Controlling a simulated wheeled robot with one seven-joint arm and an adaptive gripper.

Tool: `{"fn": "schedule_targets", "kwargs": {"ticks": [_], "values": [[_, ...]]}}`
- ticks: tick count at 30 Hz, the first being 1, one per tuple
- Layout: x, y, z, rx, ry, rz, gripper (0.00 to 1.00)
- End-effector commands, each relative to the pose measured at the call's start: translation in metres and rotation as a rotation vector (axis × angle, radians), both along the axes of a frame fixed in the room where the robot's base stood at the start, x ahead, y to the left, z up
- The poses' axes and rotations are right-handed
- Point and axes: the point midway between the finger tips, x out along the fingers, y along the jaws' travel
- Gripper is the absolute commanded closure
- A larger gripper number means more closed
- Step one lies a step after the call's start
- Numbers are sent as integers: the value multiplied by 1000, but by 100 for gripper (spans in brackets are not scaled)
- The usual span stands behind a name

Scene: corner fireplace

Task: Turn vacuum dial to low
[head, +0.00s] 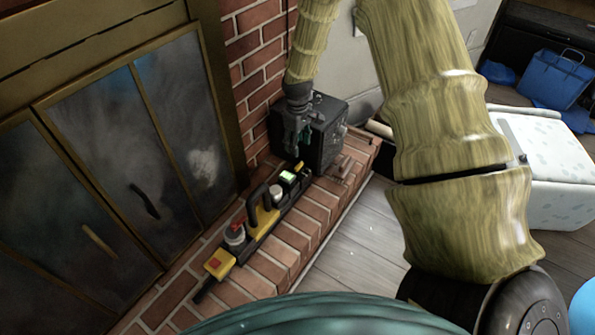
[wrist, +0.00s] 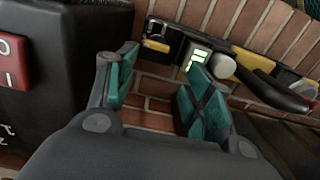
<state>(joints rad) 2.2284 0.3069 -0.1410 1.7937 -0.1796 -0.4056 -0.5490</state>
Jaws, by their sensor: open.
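A long black-and-yellow device (head: 262,217) lies on the brick hearth, with a black handle, a red-topped part, a small lit green display (head: 288,177) and a pale round knob (head: 277,193). The display (wrist: 195,60) and knob (wrist: 224,66) also show in the wrist view, just beyond my right finger. A black box (head: 328,125) stands at the hearth's far end. A red O/I switch (wrist: 12,62) shows on it in the wrist view. I cannot tell which knob is the vacuum dial, and no low mark is readable. My gripper (head: 299,146) is open and empty beside the box; its teal fingers (wrist: 155,85) are apart.
The fireplace's glass doors (head: 125,140) and a brick wall (head: 255,60) border the hearth on the left. A pale patterned box (head: 550,170) stands on the wooden floor at right. The floor (head: 360,235) in front of the hearth looks clear.

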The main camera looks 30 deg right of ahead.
Motion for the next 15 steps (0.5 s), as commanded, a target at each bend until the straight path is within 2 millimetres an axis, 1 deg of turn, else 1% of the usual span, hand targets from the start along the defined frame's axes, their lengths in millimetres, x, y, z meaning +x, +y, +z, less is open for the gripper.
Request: {"fn": "schedule_targets", "kwargs": {"ticks": [5, 8, 11, 15], "values": [[5, -6, -2, 0, 1, 7, 48], [5, -6, -8, -1, 3, 8, 48], [4, -6, -21, -1, 4, 8, 48], [5, -6, -45, 0, 3, 8, 48]]}}
